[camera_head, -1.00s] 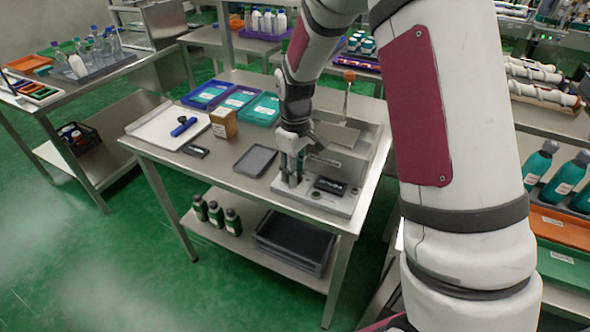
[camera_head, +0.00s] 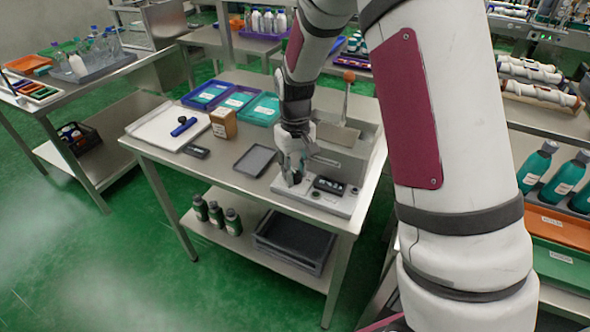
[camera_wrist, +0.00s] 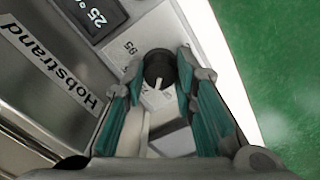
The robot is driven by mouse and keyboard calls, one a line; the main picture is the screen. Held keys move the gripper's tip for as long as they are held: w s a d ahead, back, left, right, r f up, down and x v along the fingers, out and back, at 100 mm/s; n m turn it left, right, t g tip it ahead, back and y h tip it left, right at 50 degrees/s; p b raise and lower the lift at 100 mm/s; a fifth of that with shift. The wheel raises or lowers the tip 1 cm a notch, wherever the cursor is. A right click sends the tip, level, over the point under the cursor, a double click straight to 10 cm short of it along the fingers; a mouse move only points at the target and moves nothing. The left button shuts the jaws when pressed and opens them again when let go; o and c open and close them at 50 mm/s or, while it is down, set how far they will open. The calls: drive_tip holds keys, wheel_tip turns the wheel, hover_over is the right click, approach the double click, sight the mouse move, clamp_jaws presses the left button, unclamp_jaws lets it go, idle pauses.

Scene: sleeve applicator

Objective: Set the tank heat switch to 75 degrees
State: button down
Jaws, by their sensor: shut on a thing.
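The tank heat switch looks like a round black knob with a white pointer line (camera_wrist: 157,68) in the wrist view. It sits on the pale front panel of the sleeve applicator (camera_head: 350,207). My gripper (camera_head: 291,180) points down at the panel's left part in the head view. In the wrist view my gripper (camera_wrist: 161,64) has its teal-padded fingers on both sides of the knob, shut on it. A printed 95 shows beside the knob; the other scale marks are mostly hidden. A dark display (camera_wrist: 88,16) beside it reads 25, with a partly cut-off unit.
A metal housing labelled Hobstrand (camera_wrist: 45,60) rises beside the knob. A grey tray (camera_head: 255,160), a small dark device (camera_head: 196,151) and a brown box (camera_head: 223,123) are on the table to the left.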

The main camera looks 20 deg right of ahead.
sight(295, 173)
drive_tip(key=shift+m, duration=1.9)
drive_tip(key=c, duration=1.3)
unclamp_jaws()
drive_tip(key=shift+r, duration=0.15)
wheel_tip(295, 173, up, 12)
